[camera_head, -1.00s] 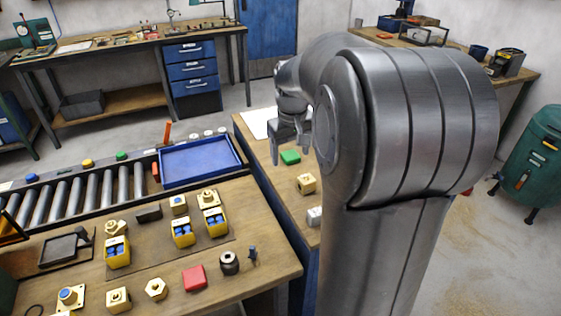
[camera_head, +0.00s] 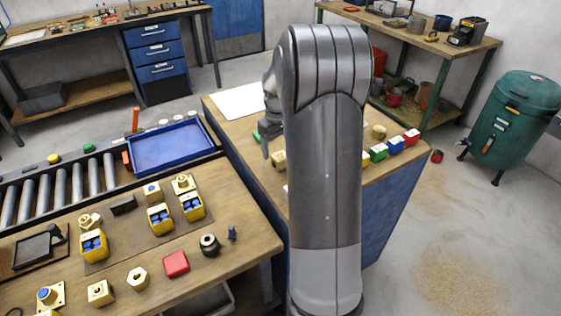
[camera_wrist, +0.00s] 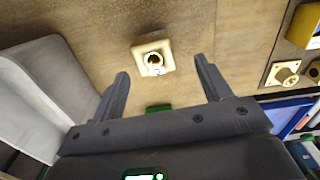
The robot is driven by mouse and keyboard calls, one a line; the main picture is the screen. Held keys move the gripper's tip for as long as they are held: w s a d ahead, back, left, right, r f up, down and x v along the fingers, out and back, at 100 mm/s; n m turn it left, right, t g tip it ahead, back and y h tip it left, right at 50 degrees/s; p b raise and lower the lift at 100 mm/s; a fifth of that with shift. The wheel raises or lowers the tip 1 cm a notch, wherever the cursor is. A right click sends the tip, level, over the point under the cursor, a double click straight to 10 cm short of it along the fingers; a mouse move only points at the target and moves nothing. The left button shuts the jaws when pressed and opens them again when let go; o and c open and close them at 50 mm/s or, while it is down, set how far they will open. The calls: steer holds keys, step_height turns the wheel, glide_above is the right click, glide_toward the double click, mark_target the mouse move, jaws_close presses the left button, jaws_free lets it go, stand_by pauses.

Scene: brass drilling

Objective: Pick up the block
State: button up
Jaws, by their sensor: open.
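A cream-yellow brass block (camera_wrist: 153,58) with a dark round hole lies on the wooden bench top in the wrist view. It is ahead of my gripper (camera_wrist: 161,68), between the lines of the two fingers. The fingers are spread, with nothing between them. In the head view the block (camera_head: 278,159) shows beside my arm, partly hidden by it. My gripper (camera_head: 266,143) is mostly hidden there, with one finger showing above the bench. A green block (camera_wrist: 158,108) peeks out just over the gripper body, and shows in the head view (camera_head: 256,136).
Green (camera_head: 378,152), blue (camera_head: 396,145) and red (camera_head: 411,136) blocks stand on the bench right of my arm. A blue tray (camera_head: 165,170) and rollers lie left. White paper (camera_head: 237,101) lies behind my gripper.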

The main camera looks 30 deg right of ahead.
mark_target(280, 156)
steer(key=f, duration=0.4)
steer(key=shift+s+d+f, duration=0.25)
steer(key=shift+d+f, duration=0.1)
steer(key=shift+f, duration=0.05)
steer(key=c, duration=1.5)
